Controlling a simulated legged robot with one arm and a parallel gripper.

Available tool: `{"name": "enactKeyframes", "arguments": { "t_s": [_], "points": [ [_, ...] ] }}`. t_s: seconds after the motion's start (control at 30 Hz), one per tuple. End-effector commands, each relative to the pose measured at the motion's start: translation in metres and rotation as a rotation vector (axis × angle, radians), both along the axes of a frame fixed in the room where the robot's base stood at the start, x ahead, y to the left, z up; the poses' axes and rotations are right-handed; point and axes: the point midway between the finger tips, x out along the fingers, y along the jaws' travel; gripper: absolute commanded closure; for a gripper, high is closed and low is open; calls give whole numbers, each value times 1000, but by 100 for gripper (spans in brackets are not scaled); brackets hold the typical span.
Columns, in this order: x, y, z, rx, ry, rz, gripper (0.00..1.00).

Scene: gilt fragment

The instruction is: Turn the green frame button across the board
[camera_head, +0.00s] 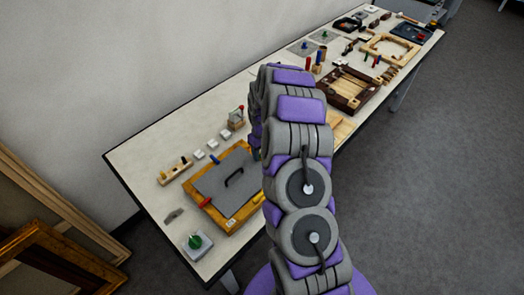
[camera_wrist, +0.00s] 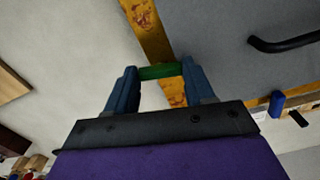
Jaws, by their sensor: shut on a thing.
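The gilt frame (camera_head: 198,197) lies flat on the long table, with a grey board (camera_head: 222,193) and its black handle (camera_head: 234,177) inside it. In the wrist view, the green button (camera_wrist: 158,72) is a short bar between the two blue fingers of my gripper (camera_wrist: 160,75), which is shut on it. It lies over the gilt frame rail (camera_wrist: 148,25), beside the board (camera_wrist: 215,40). I cannot tell whether its end reaches over the board. My arm hides the green button in the head view. Red (camera_head: 204,202), yellow (camera_head: 258,197) and blue (camera_head: 215,158) buttons sit at the frame's other sides.
A green knob on a small block (camera_head: 195,242) stands at the near table corner. A wooden rack (camera_head: 174,171) and several white blocks (camera_head: 212,143) line the wall side. A dark wooden tray (camera_head: 348,88) and tools fill the far table. Other frames (camera_head: 55,255) lean at left.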

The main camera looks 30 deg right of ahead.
Motion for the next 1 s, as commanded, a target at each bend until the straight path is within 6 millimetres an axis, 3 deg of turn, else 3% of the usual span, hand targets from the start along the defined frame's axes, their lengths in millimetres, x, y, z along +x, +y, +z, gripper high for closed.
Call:
{"name": "enactKeyframes", "arguments": {
  "t_s": [0.4,0.93,0.97,1.0],
  "points": [
    [4,-1,3,-4,-12,181,77],
    [4,-1,3,-4,-12,204,77],
    [4,-1,3,-4,-12,204,46],
    [4,-1,3,-5,-13,204,42]
  ]
}}
